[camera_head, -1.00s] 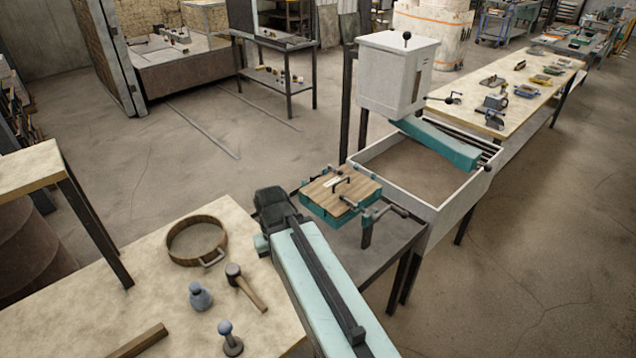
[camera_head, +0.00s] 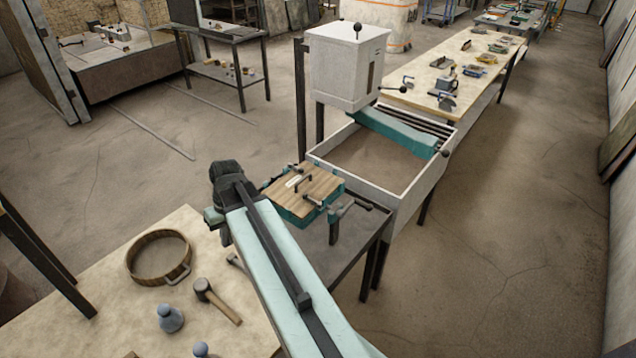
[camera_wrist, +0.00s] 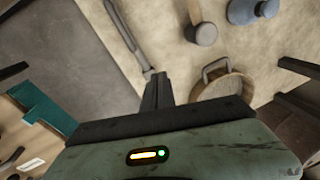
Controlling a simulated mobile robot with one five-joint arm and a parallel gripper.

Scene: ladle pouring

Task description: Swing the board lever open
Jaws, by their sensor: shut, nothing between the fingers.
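A wooden board (camera_head: 312,188) in a teal frame (camera_head: 292,214) sits on a dark metal stand, with clamps and small levers at its edges. A dark lever with a knob (camera_head: 362,204) sticks out at its right. In the wrist view, the teal frame (camera_wrist: 50,107) shows at the left edge; I cannot make out the lever there. My gripper (camera_wrist: 157,82) is shut and empty, its fingers pointing down over the edge of the pale bench. In the head view my arm's end is left of the board, apart from it, and hides the fingers.
The pale bench (camera_head: 90,290) holds a round sieve (camera_head: 133,259), a mallet (camera_head: 216,298) and blue-grey knobbed tools (camera_head: 170,319). A white hopper (camera_head: 345,65) stands over an open sand box (camera_head: 402,192) behind the board. Floor at the right is clear.

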